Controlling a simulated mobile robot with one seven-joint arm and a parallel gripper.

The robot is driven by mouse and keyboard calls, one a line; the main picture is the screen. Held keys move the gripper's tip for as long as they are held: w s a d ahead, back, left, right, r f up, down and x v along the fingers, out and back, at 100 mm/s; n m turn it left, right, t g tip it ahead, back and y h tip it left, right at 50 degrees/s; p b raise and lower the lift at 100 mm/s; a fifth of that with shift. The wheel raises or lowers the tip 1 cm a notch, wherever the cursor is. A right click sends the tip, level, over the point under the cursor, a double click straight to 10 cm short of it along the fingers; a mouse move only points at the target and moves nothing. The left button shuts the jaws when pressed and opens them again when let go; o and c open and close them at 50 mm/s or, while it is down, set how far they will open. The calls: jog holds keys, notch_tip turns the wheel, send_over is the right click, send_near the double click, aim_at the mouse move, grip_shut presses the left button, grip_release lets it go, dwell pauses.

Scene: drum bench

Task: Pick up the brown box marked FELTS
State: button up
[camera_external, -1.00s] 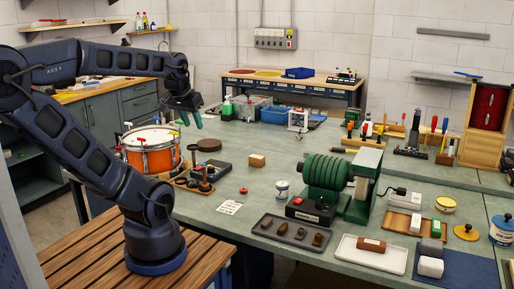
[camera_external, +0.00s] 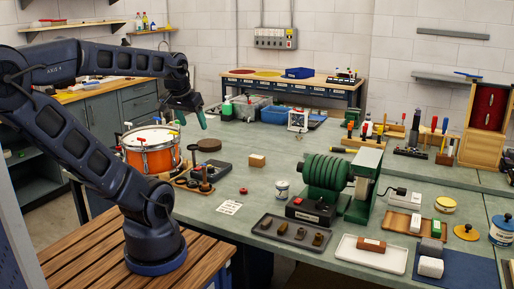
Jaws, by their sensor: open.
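A small tan-brown box (camera_external: 257,160) sits alone on the green bench top, right of the orange drum; it may be the FELTS box, but no marking is legible at this size. A darker brown block (camera_external: 371,245) lies in the white tray (camera_external: 345,258) at the front, also without readable lettering. My gripper (camera_external: 196,118), with teal fingertips, is open and empty. It hangs in the air above the drum's right side in the picture, up and left of the tan-brown box and clear of it.
An orange drum (camera_external: 150,158) and dark round parts (camera_external: 203,172) stand left of the tan-brown box. A green ribbed machine (camera_external: 327,171) stands to its right. A dark tray with small parts (camera_external: 291,235) lies in front. Bench around the box is mostly clear.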

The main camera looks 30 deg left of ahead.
jog(key=shift+w, duration=0.1)
jog(key=n+g+h, duration=0.5)
jog(key=n, duration=1.3)
send_over(257, 156)
jog(key=a, duration=0.4)
notch_tip(257, 156, down, 25)
jog(key=shift+y, duration=0.3)
jog(key=shift+x, duration=5.1)
jog(key=shift+d+r, duration=0.15)
jog(key=shift+d, duration=0.05)
jog(key=c, duration=1.1)
jog(key=shift+r, duration=0.15)
